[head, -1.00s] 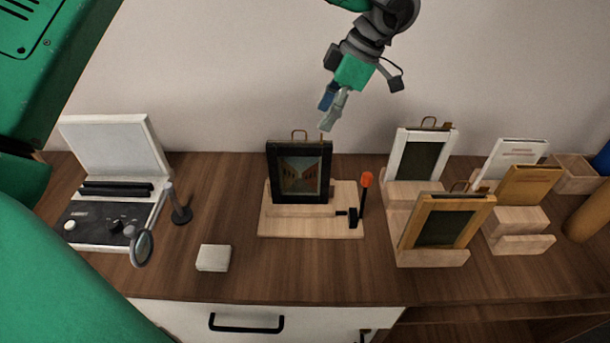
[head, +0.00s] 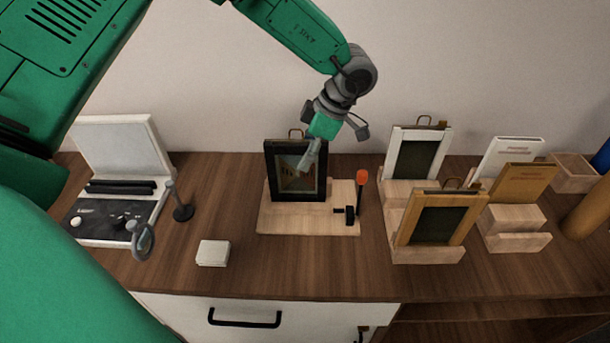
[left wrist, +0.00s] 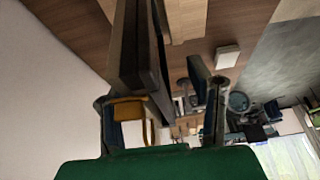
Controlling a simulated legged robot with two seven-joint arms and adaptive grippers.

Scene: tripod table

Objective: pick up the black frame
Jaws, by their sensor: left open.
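The black frame (head: 290,180) stands upright on a light wooden stand (head: 330,222) and holds a small picture, with a wire loop at its top. My left gripper (head: 308,158) reaches down from above at the frame's upper right part and hides some of it. In the left wrist view, the dark edge of the black frame (left wrist: 140,70) and its brass loop lie between the two spread fingers, closer to the left one. The jaws are open. I cannot tell whether a finger touches the frame. My right gripper is not in view.
An orange-tipped lever (head: 361,180) rises at the stand's right side. A white frame (head: 394,165) and a wooden frame (head: 408,222) stand to the right. A small white block (head: 213,253), a magnifier (head: 143,240) and an open white case (head: 115,145) are left.

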